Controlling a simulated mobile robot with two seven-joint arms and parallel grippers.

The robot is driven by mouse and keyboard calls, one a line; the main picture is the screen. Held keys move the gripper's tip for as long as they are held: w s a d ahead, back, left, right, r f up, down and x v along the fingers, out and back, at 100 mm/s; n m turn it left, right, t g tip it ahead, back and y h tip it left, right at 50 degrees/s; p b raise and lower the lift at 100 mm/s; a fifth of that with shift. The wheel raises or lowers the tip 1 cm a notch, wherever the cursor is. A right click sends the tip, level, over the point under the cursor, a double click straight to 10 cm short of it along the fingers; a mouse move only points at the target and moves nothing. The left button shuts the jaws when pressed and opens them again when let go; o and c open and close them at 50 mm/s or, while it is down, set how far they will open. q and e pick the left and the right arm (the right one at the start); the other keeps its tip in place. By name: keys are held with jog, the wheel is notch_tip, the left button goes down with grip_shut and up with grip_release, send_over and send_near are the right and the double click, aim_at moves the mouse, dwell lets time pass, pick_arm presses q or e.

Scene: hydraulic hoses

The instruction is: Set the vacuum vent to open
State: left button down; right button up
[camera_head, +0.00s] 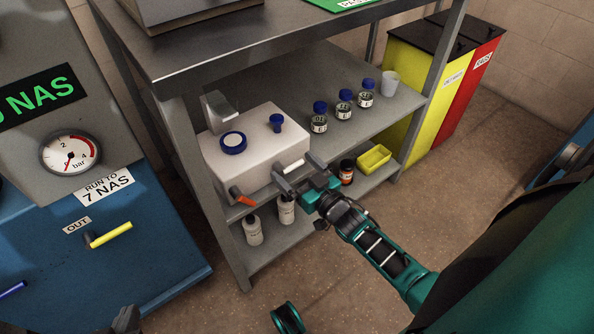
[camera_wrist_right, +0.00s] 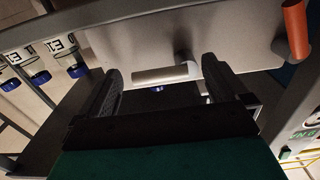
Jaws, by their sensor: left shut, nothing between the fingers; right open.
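A white box unit (camera_head: 250,150) with blue caps on top stands on the middle shelf. A white lever handle (camera_head: 292,166) and an orange lever handle (camera_head: 243,197) stick out of its front. No readable label tells which is the vacuum vent. My right gripper (camera_head: 301,173) is open at the white handle. In the right wrist view the white handle (camera_wrist_right: 160,75) lies crosswise in the gap between the open fingers (camera_wrist_right: 164,88), with no clear contact; the orange handle (camera_wrist_right: 295,30) is at the upper right. My left gripper (camera_head: 128,317) is shut and empty at the bottom edge, partly cut off.
Several blue-capped bottles (camera_head: 344,105) and a white cup (camera_head: 390,84) stand right of the unit. A yellow tray (camera_head: 373,158), a dark jar (camera_head: 347,172) and white bottles (camera_head: 253,230) are on the lower shelf. A blue cabinet (camera_head: 150,260) stands left; open floor lies right.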

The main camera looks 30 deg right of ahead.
jog(key=shift+c, duration=0.2)
pick_arm(q)
jog(key=shift+a+f, duration=0.15)
pick_arm(e)
jog(key=c, duration=0.8)
